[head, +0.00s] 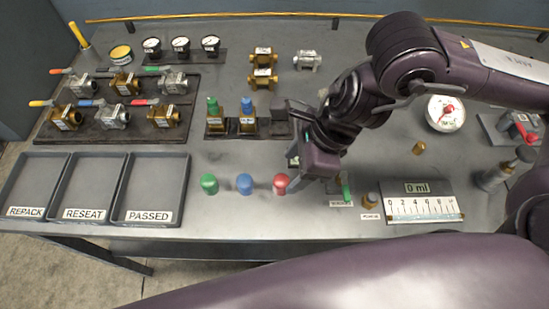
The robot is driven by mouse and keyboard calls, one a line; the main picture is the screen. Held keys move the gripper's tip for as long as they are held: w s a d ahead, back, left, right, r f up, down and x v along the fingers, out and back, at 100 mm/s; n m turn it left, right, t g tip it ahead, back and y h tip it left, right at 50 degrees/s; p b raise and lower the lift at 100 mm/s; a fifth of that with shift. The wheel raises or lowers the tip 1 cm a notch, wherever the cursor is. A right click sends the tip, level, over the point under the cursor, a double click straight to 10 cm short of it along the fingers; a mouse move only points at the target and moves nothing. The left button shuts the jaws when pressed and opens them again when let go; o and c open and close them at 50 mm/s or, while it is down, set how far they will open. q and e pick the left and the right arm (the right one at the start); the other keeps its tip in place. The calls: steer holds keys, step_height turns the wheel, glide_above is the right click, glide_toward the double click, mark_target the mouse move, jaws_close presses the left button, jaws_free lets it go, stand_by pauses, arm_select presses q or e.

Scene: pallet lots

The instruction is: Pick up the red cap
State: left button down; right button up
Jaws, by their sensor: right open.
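The red cap (281,183) stands on the grey bench, at the right end of a row with a blue cap (245,183) and a green cap (209,183). My right gripper (291,181) is open at the right side of the red cap, low over the bench. Its fingers partly overlap the cap's right edge in the picture. I cannot tell whether they touch it or whether the cap is between them. My left gripper is out of view.
Three labelled trays (125,217) stand empty at the left. A block with valves and green and blue caps (232,129) stands behind the cap row. A small green-handled part (346,187) and a measuring scale plate (424,209) are to the right. Several lever valves fill the back left.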

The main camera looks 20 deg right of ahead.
mark_target(282, 179)
steer(key=x, duration=0.3)
steer(key=shift+s, duration=0.15)
steer(key=x, duration=0.3)
steer(key=shift+w+d+f+p, duration=0.15)
steer(key=shift+w+f+p, duration=0.2)
steer(key=shift+p, duration=0.05)
steer(key=shift+w+f, duration=0.1)
steer(key=shift+f, duration=0.3)
steer(key=c, duration=1.1)
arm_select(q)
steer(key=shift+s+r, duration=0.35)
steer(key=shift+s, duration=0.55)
arm_select(e)
steer(key=shift+o, duration=0.2)
